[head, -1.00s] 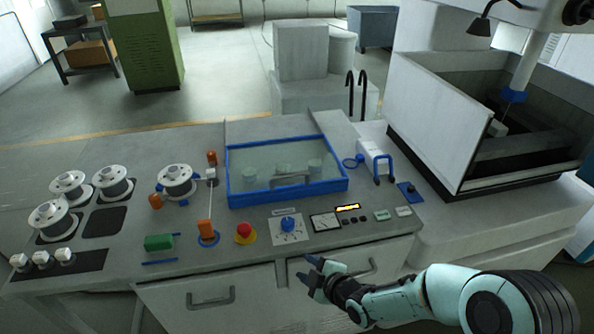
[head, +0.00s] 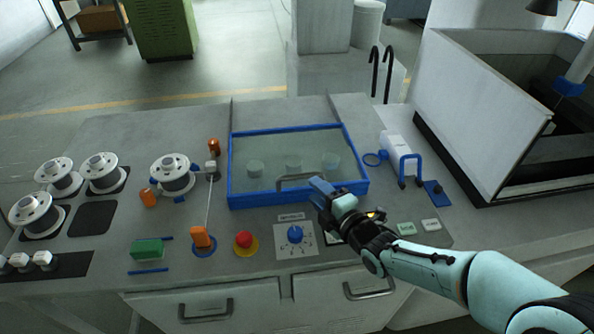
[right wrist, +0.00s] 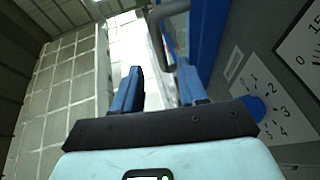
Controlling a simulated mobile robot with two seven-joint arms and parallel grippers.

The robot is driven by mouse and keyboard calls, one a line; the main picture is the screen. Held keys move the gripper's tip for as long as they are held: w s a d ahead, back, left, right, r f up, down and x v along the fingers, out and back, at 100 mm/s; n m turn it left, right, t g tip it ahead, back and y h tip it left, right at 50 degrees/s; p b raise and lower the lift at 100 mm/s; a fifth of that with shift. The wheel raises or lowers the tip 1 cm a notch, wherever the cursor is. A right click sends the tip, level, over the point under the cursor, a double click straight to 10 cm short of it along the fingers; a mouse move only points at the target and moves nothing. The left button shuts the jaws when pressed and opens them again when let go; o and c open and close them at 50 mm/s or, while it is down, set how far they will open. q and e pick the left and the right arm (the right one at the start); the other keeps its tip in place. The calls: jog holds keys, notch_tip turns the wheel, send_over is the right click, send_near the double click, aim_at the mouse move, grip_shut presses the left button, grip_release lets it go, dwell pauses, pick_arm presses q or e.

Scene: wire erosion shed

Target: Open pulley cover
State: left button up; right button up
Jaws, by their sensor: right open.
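The pulley cover (head: 240,197) is a clear panel in a blue frame, lying closed on the grey console. Several pale pulleys (head: 293,165) show through it. A grey bar handle (head: 301,179) sits near its front edge. My right gripper (head: 318,189) is at the cover's front right, close to the handle's right end. In the right wrist view, its two blue fingers (right wrist: 160,90) are apart, with the handle (right wrist: 163,22) just beyond the fingertips and no clear contact. My left gripper is not in view.
A dial (head: 295,234) and a red stop button (head: 243,239) lie in front of the cover. Spools (head: 102,171) stand at the left. A blue clamp handle (head: 409,163) is at the right, beside a large open tank (head: 470,120).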

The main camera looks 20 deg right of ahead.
aim_at(302, 178)
jog(key=p+x, duration=0.1)
jog(key=x, duration=0.9)
jog(key=shift+p, duration=0.3)
grip_shut()
